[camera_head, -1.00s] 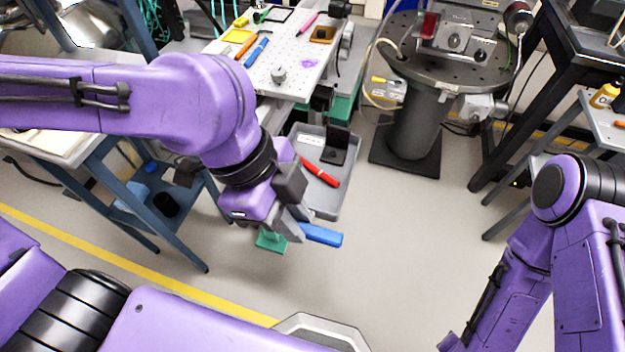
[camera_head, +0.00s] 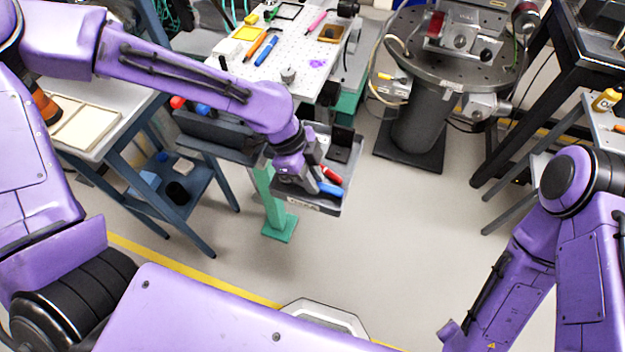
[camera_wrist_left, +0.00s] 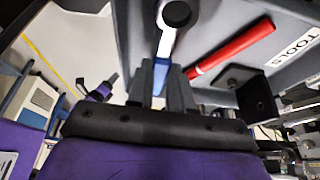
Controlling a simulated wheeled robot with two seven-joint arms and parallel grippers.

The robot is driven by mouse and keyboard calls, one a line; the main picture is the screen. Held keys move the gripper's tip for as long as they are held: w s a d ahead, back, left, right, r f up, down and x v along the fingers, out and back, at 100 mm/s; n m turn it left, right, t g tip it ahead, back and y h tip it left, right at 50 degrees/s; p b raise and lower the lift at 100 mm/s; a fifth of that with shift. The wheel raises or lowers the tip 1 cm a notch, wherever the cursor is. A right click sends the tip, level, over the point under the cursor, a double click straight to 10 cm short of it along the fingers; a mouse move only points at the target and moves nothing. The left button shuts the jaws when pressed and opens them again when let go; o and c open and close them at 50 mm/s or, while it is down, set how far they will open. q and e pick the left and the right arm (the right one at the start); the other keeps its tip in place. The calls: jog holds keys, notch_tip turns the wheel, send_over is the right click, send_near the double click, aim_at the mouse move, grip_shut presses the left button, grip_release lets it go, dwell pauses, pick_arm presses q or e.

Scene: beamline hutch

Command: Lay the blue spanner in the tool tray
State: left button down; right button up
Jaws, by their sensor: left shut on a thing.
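My left gripper (camera_head: 314,188) is shut on the blue spanner (camera_head: 331,189) at the near end of the grey tool tray (camera_head: 354,176). In the left wrist view the fingers (camera_wrist_left: 160,92) grip the spanner's blue part, and its silver ring end (camera_wrist_left: 172,18) points away over the tray floor (camera_wrist_left: 215,28). I cannot tell whether the spanner touches the tray. A red-handled tool (camera_head: 332,174) lies in the tray; it also shows in the left wrist view (camera_wrist_left: 232,50). My right gripper is not in view.
A black block (camera_head: 342,140) stands in the tray's far part. The tray is beside a green post (camera_head: 272,205). A perforated table (camera_head: 300,62) with pens and small parts lies behind. A round dark stage (camera_head: 420,120) stands to the right. Open floor lies in front.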

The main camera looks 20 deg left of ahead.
pick_arm(q)
jog(key=shift+f, duration=0.7)
jog(key=c, duration=1)
grip_release()
jog(key=shift+f, duration=0.1)
jog(key=p+v, duration=0.2)
jog(key=v, duration=1)
jog(key=shift+p, duration=0.3)
